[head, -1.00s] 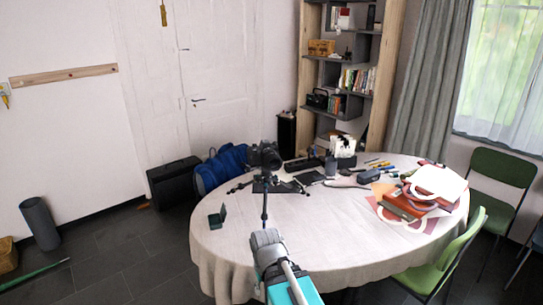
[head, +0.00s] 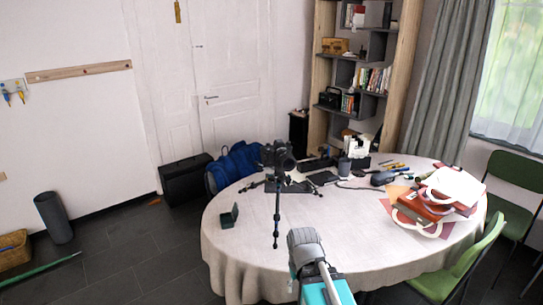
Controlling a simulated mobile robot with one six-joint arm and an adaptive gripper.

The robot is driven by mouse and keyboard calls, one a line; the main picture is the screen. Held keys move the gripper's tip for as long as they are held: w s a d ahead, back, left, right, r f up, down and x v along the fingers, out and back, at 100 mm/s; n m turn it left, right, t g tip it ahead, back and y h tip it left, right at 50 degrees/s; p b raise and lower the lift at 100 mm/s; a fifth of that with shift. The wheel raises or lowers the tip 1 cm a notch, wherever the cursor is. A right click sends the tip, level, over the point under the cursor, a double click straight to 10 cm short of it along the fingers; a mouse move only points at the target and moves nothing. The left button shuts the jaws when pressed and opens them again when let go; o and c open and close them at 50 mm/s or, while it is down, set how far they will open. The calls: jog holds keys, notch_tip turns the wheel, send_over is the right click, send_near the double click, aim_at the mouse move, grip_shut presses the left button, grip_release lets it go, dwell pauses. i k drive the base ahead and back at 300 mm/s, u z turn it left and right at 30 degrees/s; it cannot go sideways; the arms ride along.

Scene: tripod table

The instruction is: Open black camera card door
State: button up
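The black camera (head: 278,157) sits on top of a black tripod (head: 276,215) at the left part of the round table. The tripod's legs spread over the tablecloth, and one leg points toward me. The camera is small here, and its card door cannot be made out. My arm, grey and turquoise, rises from the bottom edge in front of the table, below and right of the tripod. My gripper cannot be seen in this view. No contact between my arm and the camera shows.
The table (head: 300,225) has a white cloth. A small dark green open box (head: 229,216) lies left of the tripod. Red binders (head: 425,205) and papers crowd the right side. A green chair (head: 462,265) stands at front right. A blue bag (head: 235,163) lies behind the table.

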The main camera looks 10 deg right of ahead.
aim_at(264, 154)
jog(key=z, duration=0.1)
jog(key=i, duration=1)
jog(key=u, duration=0.05)
